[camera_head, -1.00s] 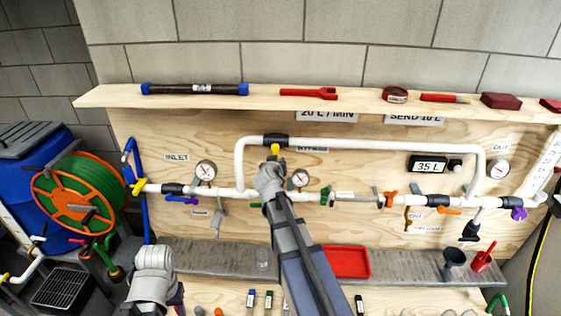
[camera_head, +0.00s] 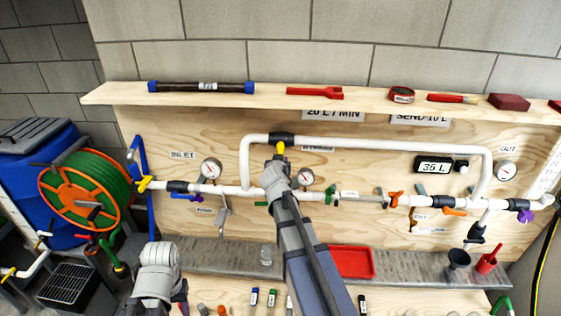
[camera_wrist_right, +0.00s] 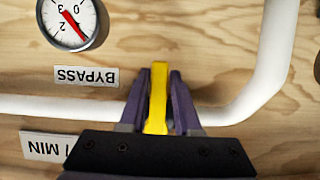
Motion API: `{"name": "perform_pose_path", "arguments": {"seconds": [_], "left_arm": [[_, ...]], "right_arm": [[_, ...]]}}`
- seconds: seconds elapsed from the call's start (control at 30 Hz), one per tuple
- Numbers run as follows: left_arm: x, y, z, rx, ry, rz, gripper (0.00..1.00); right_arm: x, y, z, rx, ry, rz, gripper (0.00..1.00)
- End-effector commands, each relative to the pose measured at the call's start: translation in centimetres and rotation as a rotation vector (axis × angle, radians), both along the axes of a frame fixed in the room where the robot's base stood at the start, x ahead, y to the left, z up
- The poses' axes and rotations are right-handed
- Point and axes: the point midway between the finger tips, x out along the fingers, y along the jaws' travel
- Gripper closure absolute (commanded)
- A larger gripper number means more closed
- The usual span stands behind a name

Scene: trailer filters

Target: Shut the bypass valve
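The bypass valve is a black body (camera_head: 283,139) on the upper white pipe, with a yellow handle (camera_head: 281,148) that hangs down across the pipe line. My right gripper (camera_head: 279,158) reaches up to this handle from below. In the right wrist view, which is upside down, the purple fingers (camera_wrist_right: 159,95) stand on both sides of the yellow handle (camera_wrist_right: 157,100) and appear closed on it. The handle hides the valve body there. The BYPASS label (camera_wrist_right: 86,76) lies beside it. Of my left arm, only pale grey links show at the lower left; its gripper is not visible.
A gauge (camera_head: 305,177) sits just right of my right wrist. The lower white pipe (camera_head: 232,190) runs behind the arm, with green (camera_head: 329,194) and orange (camera_head: 394,199) valve handles. A shelf (camera_head: 370,100) with tools is above; a red tray (camera_head: 352,262) lies below.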

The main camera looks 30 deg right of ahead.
Motion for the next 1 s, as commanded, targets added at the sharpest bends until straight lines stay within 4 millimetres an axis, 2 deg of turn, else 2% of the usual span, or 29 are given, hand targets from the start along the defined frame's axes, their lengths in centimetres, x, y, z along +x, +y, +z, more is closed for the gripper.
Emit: {"name": "perform_pose_path", "arguments": {"seconds": [0.03, 0.17, 0.57, 1.0], "left_arm": [[0.0, 0.0, 0.0, 0.000, 0.000, 0.000, 0.50], [0.0, 0.0, 0.0, 0.000, 0.000, 0.000, 0.50], [0.0, 0.0, 0.3, 0.000, 0.000, 0.000, 0.50], [0.0, 0.0, 2.9, -0.001, 0.001, 0.002, 0.50]], "right_arm": [[0.0, 0.0, 0.0, -0.001, 0.000, 0.000, 0.62], [0.0, 0.0, 0.0, -0.002, 0.000, 0.001, 0.47], [-0.5, 0.2, 0.4, -0.004, 0.000, 0.001, 0.46], [-5.6, 3.3, 2.9, -0.004, 0.001, 0.002, 0.46]]}}
